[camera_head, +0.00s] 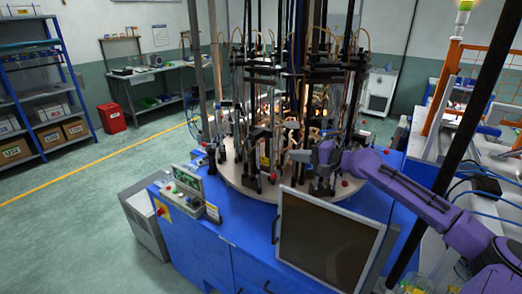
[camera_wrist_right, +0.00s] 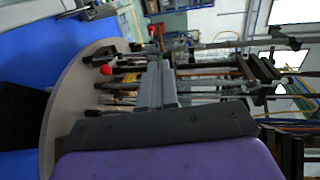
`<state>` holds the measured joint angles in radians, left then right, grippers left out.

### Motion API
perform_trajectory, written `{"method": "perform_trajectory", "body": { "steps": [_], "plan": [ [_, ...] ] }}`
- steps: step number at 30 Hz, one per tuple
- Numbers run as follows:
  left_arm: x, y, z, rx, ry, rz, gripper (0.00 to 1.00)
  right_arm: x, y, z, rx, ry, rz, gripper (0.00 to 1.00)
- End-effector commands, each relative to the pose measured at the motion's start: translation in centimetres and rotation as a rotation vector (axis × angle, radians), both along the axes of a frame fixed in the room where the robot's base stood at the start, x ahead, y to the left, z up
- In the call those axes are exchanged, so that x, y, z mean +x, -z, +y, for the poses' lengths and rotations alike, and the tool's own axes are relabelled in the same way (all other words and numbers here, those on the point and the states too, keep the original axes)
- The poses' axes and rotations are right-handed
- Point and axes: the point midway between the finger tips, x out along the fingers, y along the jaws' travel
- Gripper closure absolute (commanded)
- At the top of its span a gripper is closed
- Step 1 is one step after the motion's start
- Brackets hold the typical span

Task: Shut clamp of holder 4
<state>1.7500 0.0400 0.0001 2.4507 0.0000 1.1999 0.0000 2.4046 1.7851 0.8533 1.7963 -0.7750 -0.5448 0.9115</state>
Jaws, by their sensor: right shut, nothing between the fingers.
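The rotary machine has a round plate (camera_head: 240,182) carrying several upright holders with dark clamps. No holder number is readable, so I cannot tell which is holder 4. A clamp with a red knob (camera_head: 272,177) stands at the plate's front, left of my right gripper (camera_head: 297,156). My right gripper reaches in from the right, among the front holders. Its grey fingers (camera_wrist_right: 155,84) are shut and empty in the right wrist view. A red clamp knob (camera_wrist_right: 106,69) shows there beside the fingers, near the plate's edge. Whether any clamp is open is too small to tell. My left gripper is not in view.
Tall dark posts and thin tubes crowd the space above the plate, with an orange glow behind. A dark screen panel (camera_head: 328,240) stands at the front of the blue cabinet (camera_head: 215,245). A control box (camera_head: 183,193) sits at its left.

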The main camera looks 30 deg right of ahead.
Motion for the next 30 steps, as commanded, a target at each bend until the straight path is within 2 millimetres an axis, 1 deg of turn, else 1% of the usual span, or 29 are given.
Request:
{"method": "perform_trajectory", "body": {
  "steps": [4,6,10,12,14,15,18,21,25,30],
  "plan": [
    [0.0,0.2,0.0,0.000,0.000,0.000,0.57,1.2,0.2,0.7,-0.003,-0.005,-0.001,1.00],
    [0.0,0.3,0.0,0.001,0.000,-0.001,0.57,2.4,0.5,1.0,-0.007,-0.001,0.000,1.00],
    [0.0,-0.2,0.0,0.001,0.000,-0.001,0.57,4.4,0.9,1.8,-0.005,0.002,0.006,1.00],
    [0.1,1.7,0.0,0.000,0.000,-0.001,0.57,5.8,2.2,2.3,-0.008,0.002,0.005,1.00],
    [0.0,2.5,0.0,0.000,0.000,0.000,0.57,7.0,2.5,2.9,-0.006,0.002,0.004,1.00],
    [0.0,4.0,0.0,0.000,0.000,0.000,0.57,7.6,3.0,3.0,-0.007,0.003,0.000,1.00],
    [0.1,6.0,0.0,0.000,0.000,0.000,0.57,9.2,3.2,3.8,-0.006,0.002,-0.002,1.00],
    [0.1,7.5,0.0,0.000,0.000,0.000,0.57,10.7,3.2,4.3,-0.006,0.004,-0.001,1.00],
    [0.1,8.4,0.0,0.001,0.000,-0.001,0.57,12.0,3.0,4.8,-0.004,0.004,-0.001,1.00],
    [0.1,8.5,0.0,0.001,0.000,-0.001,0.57,12.5,2.7,5.0,-0.001,0.005,0.001,1.00]
  ]
}}
